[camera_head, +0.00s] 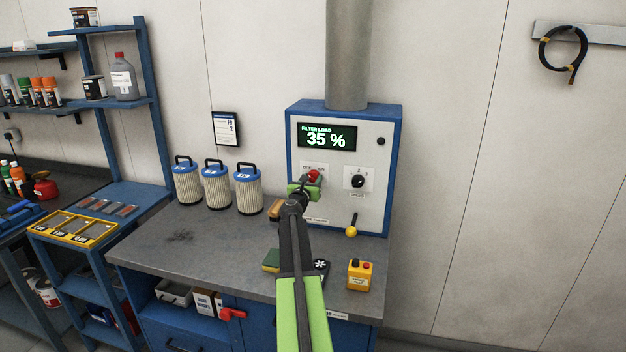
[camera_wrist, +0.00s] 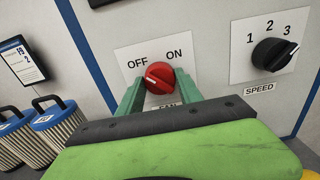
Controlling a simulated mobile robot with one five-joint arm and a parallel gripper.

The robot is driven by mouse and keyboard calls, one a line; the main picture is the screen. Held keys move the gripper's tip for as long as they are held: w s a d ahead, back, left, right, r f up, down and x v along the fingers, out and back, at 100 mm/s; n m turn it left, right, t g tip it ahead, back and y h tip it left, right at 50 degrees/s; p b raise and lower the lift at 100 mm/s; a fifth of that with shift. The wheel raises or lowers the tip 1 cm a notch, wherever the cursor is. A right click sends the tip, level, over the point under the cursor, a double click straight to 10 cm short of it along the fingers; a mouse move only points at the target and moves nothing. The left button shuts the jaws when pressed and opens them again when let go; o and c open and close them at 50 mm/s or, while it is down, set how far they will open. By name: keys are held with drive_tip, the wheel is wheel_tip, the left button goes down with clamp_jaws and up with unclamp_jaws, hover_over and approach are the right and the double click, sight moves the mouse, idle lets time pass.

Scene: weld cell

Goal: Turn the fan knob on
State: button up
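The red fan knob (camera_wrist: 160,76) sits on a white plate marked OFF and ON in the wrist view, and its white mark is on the left side, toward OFF. It also shows on the filter unit in the head view (camera_head: 314,175). My gripper (camera_wrist: 158,82) has its two green fingers apart, one on each side of the knob, with narrow gaps visible. In the head view my gripper (camera_head: 304,188) is at the panel just below the knob and partly covers its plate. The FAN label is partly hidden by my gripper.
A black speed knob (camera_wrist: 274,53) is to the right, with 1, 2 and 3 above it. A display (camera_head: 327,137) reads 35 %. A yellow-ended lever (camera_head: 351,231) hangs below. Three filters (camera_head: 217,186) stand on the bench at left; a yellow button box (camera_head: 360,275) stands at right.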

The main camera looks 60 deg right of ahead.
drive_tip(key=shift+w, duration=0.15)
drive_tip(key=c, duration=0.4)
drive_tip(key=shift+d, duration=0.15)
drive_tip(key=shift+c, duration=0.9)
drive_tip(key=shift+a+f+m, duration=0.1)
drive_tip(key=shift+a+m, duration=0.1)
drive_tip(key=shift+m, duration=0.1)
drive_tip(key=m, duration=1.7)
drive_tip(key=shift+w+a, duration=0.1)
